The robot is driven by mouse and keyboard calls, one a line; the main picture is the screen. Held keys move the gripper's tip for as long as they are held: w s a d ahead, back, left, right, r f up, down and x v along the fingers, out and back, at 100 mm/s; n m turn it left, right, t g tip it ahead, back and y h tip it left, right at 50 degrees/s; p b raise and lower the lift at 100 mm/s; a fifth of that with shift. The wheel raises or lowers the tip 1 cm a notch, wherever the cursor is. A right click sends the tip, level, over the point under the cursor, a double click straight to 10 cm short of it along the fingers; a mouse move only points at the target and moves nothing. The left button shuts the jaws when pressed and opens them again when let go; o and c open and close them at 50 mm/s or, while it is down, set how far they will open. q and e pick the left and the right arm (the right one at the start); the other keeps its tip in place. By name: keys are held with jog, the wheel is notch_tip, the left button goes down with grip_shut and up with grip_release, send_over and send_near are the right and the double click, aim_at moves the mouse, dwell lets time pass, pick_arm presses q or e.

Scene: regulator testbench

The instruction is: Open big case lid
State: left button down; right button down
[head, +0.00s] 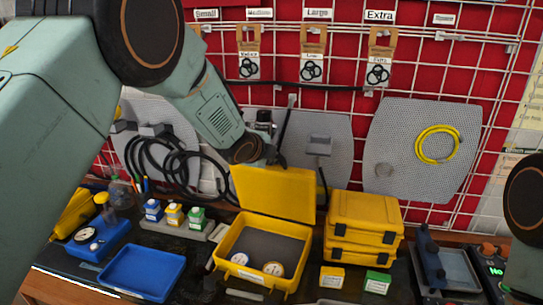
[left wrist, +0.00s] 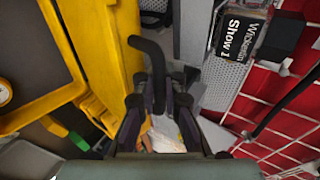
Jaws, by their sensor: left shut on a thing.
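The big yellow case (head: 224,252) stands open on the bench, with a dark lining and two small round gauges inside. Its lid (head: 275,195) stands roughly upright at the back. My left gripper (head: 268,155) is at the lid's top edge, its fingers partly hidden in the head view. In the left wrist view the lid (left wrist: 112,45) is seen nearly edge-on. There my left gripper (left wrist: 158,95) is shut on a black curved piece (left wrist: 150,52) beside the lid edge, which looks like its handle. My right gripper is out of view; only part of that arm shows.
Two stacked yellow cases (head: 362,215) stand right of the big case. A blue tray (head: 140,272) and small colored boxes (head: 174,215) are left of it. Behind are a red wall with a white grid, grey panels (head: 415,150) and black hoses (head: 160,165) close to the lid.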

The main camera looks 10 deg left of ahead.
pick_arm(q)
jog(key=shift+w+d+r, duration=0.15)
jog(key=shift+d, duration=0.05)
jog(key=c, duration=1.8)
grip_release()
jog(key=shift+o, duration=0.3)
jog(key=shift+s+a, duration=0.2)
jog(key=shift+d, duration=0.15)
jog(key=shift+s+a+r, duration=0.2)
jog(key=shift+s+r, duration=0.05)
jog(key=shift+s, duration=0.2)
jog(key=v, duration=1)
jog(key=shift+s+r, duration=0.25)
jog(key=shift+s, duration=0.1)
jog(key=shift+s, duration=0.1)
